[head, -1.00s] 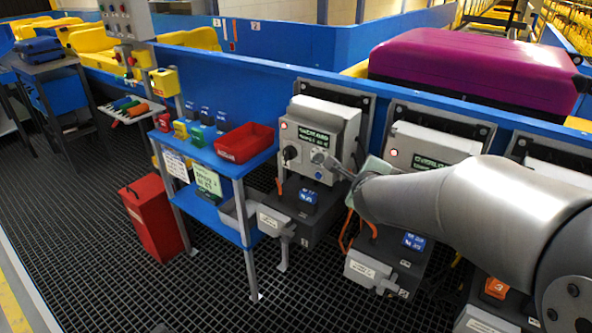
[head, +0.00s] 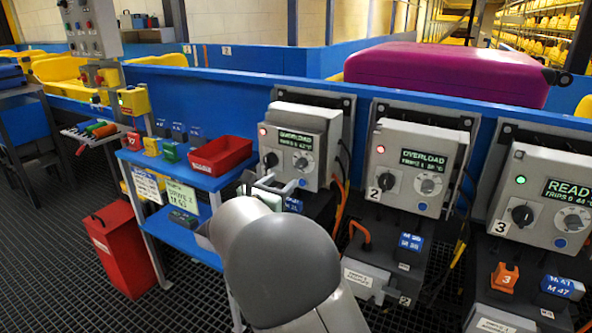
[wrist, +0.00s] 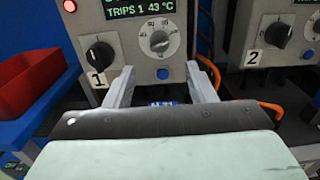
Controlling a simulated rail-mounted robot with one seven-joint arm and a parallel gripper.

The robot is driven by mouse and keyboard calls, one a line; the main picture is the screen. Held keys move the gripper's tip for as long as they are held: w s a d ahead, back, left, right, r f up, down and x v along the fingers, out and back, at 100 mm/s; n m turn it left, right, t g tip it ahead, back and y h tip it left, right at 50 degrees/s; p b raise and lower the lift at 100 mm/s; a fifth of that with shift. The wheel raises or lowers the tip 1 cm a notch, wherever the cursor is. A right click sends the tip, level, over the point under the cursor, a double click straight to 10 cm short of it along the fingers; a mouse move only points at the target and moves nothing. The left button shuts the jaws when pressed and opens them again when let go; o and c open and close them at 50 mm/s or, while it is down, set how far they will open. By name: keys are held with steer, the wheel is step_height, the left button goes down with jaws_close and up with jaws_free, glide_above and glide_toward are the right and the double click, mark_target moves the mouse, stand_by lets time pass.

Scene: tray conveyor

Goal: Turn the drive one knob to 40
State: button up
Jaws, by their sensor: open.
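The drive one box (head: 283,123) is grey, with a lit red lamp and a green-text display. The wrist view shows its round grey dial knob (wrist: 159,40) with a scale around it; the exact setting is too small to read. A black rotary switch (wrist: 100,53) sits left of it, beside the label 1. In the head view the dial (head: 302,161) is right of the black switch (head: 270,160). My gripper (wrist: 158,78) is open and empty, its two fingers apart below the dial and touching nothing that I can see. In the head view my gripper (head: 274,188) is just in front of the box's lower part.
The drive two box (head: 415,160), with a red lamp, and the drive three box (head: 545,190), with a green lamp and READY, stand to the right. A blue table (head: 185,172) with a red bin (head: 222,154) is left. A purple case (head: 440,72) lies behind.

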mark_target(298, 167)
steer(key=x, duration=0.9)
steer(key=shift+w, duration=0.2)
steer(key=c, duration=0.9)
